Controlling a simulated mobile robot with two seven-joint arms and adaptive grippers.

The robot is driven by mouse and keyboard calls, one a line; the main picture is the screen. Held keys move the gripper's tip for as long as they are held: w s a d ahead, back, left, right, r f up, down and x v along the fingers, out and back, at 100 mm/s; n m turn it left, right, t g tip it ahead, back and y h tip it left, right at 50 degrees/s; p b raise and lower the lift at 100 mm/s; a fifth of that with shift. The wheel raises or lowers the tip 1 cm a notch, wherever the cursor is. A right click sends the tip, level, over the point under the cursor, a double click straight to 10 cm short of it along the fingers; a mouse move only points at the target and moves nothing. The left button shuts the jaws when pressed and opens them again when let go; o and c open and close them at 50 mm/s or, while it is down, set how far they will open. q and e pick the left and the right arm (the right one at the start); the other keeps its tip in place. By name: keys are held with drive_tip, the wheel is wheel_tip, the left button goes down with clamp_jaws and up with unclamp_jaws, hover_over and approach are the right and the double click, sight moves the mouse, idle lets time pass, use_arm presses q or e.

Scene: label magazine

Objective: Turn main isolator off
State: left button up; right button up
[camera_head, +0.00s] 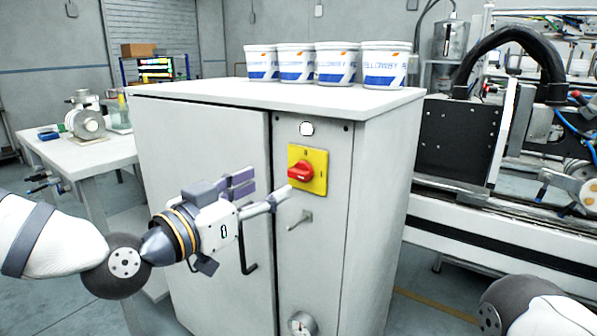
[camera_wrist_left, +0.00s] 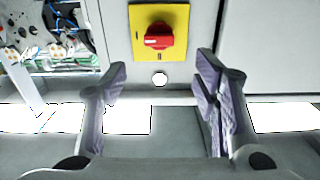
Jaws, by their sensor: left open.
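The main isolator is a red rotary knob (camera_head: 300,170) on a yellow square plate (camera_head: 318,182), on the front of a grey cabinet (camera_head: 200,150). In the left wrist view the red knob (camera_wrist_left: 159,36) and the yellow plate (camera_wrist_left: 178,15) are at the top centre. The knob's grip lies roughly level across the plate there. My left gripper (camera_head: 262,192) is open and empty, in front of the cabinet, left of and slightly below the knob. Its two fingers (camera_wrist_left: 160,95) show apart in the wrist view, with the knob beyond them. My right gripper is out of view.
A white round indicator (camera_head: 306,128) is above the plate and a small metal handle (camera_head: 300,220) below it. A black door handle (camera_head: 247,250) and a gauge (camera_head: 302,323) are lower. Several labelled tubs (camera_head: 297,64) stand on the cabinet. A machine (camera_head: 465,140) is at the right.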

sight(295, 174)
use_arm(q)
drive_tip(key=x, duration=0.6)
drive_tip(key=b+x, duration=0.1)
drive_tip(key=x, duration=0.2)
drive_tip(key=shift+w+d+f, duration=0.2)
drive_tip(key=shift+d+f, duration=0.05)
drive_tip(key=shift+f, duration=0.05)
drive_tip(key=shift+c, duration=0.6)
drive_tip(key=c, duration=1.1)
